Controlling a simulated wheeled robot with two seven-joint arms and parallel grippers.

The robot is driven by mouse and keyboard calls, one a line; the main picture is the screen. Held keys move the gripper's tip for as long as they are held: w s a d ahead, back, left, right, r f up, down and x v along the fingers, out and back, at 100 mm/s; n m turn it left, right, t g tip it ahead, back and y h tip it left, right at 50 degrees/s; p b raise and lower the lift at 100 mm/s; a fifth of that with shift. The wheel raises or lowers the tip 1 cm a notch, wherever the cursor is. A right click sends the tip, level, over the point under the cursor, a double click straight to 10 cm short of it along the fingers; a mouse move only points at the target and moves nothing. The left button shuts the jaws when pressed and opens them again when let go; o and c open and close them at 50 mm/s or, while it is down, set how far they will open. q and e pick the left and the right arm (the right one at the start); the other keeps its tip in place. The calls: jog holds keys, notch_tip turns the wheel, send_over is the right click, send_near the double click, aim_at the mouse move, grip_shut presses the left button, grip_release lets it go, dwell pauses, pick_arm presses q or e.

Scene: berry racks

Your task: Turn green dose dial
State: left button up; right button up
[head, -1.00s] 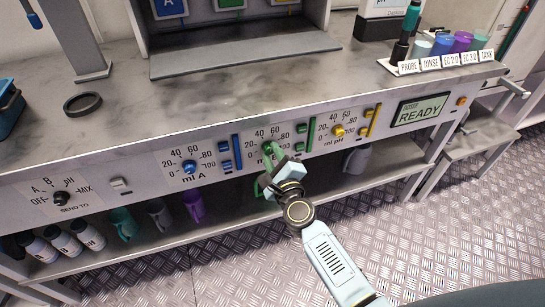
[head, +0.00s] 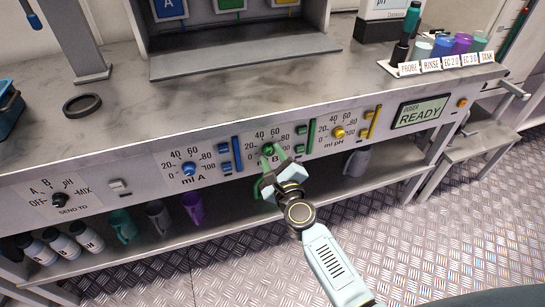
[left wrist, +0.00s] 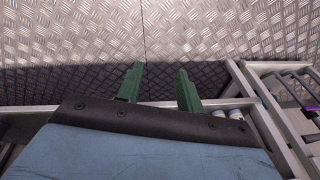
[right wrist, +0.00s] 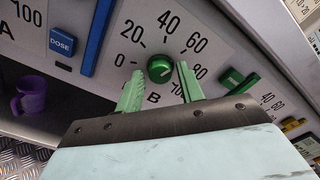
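The green dose dial (right wrist: 160,68) sits on the front panel in the section marked B, with a scale from 0 to 100 around it. It also shows in the head view (head: 267,150), partly behind my right gripper (head: 274,158). In the right wrist view my right gripper (right wrist: 158,88) is open, its green fingers on either side of the dial and just short of it or beside it; contact cannot be told. My left gripper (left wrist: 160,84) is open and empty, over the floor and a bench frame, and is out of the head view.
The blue dial (head: 189,168) and yellow dial (head: 338,132) flank the green one. Green buttons (head: 301,138) and a green bar (head: 311,136) lie close to its right. The display (head: 420,111) reads READY. Mugs (head: 193,208) stand on the shelf below.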

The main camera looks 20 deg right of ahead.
jog(key=shift+o, duration=1)
jog(key=s, duration=1.3)
jog(key=shift+s+d, duration=0.2)
jog(key=shift+d, duration=0.05)
